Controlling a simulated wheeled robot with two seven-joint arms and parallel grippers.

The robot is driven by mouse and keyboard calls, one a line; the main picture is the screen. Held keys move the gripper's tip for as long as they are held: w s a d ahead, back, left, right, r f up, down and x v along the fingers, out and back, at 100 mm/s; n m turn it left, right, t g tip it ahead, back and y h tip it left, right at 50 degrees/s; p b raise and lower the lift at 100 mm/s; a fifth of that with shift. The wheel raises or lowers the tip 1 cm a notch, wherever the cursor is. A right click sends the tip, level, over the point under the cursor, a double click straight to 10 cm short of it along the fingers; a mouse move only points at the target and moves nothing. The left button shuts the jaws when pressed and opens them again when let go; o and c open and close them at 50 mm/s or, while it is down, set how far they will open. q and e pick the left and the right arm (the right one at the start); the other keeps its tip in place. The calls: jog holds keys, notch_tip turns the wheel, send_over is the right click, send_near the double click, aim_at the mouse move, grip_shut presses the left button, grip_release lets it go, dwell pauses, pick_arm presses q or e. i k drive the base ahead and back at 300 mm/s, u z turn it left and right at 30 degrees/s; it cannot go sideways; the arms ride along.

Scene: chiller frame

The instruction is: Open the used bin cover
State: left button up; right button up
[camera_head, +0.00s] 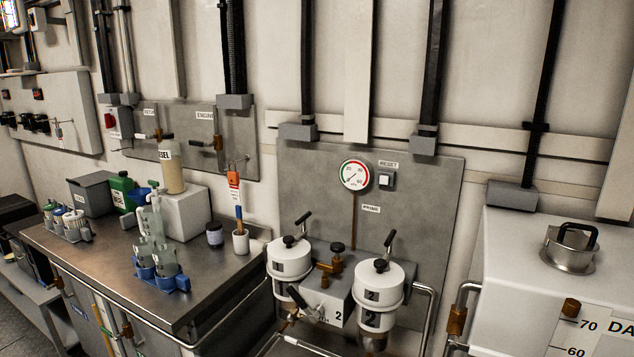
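No bin with a readable "used" label shows. A grey box (91,196) with a flat top stands at the back left of the steel bench; I cannot tell whether it is the used bin. Dark, box-like shapes (14,216) stand at the far left edge, partly cut off, and I cannot tell what they are. Neither of my grippers is in view.
The steel bench (110,262) holds a green can (122,193), a bottle rack (160,279) and a white block (186,213). Two white filter housings (377,285) stand at centre right. A white tank (510,262) fills the right. The bench's front left is clear.

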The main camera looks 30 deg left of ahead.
aim_at(96, 177)
jog(key=u, duration=2.25)
jog(key=k, duration=0.3)
jog(key=u, duration=0.8)
jog(key=i, duration=0.75)
jog(key=u, duration=0.6)
jog(key=i, duration=2.35)
jog(key=z, duration=0.65)
jog(key=i, duration=1.5)
jog(key=z, duration=1.35)
